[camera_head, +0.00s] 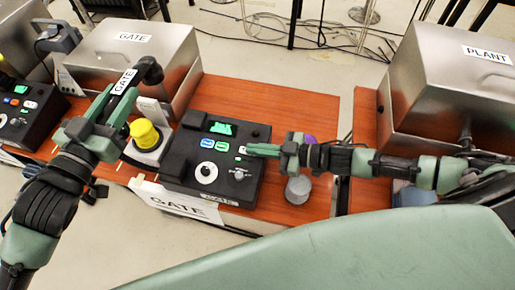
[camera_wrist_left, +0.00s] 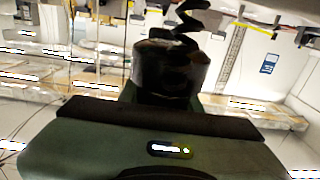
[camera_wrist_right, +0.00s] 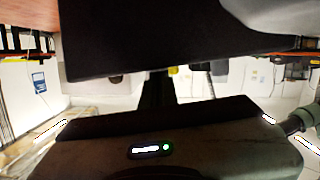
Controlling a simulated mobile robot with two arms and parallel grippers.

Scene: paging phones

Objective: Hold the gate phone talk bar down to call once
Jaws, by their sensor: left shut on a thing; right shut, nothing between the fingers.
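The black gate phone (camera_head: 149,70) is a handset held raised in front of the steel GATE box. My left gripper (camera_head: 125,97) is shut on it, beside a white GATE label. In the left wrist view the handset's dark round end (camera_wrist_left: 170,68) shows with a coiled cord above it. The talk bar cannot be made out. My right gripper (camera_head: 256,150) is shut and empty, its tips at the right side of the black gate console (camera_head: 187,170). The console has a lit green display, coloured buttons and knobs. In the right wrist view a dark body (camera_wrist_right: 160,40) fills the top.
A yellow button (camera_head: 145,133) on a pale base stands left of the console. A grey round knob (camera_head: 298,189) sits to its right, with a purple thing behind. The steel GATE box (camera_head: 130,55) is behind and the PLANT box (camera_head: 450,90) at right. Red desk (camera_head: 305,110) is bare behind the console.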

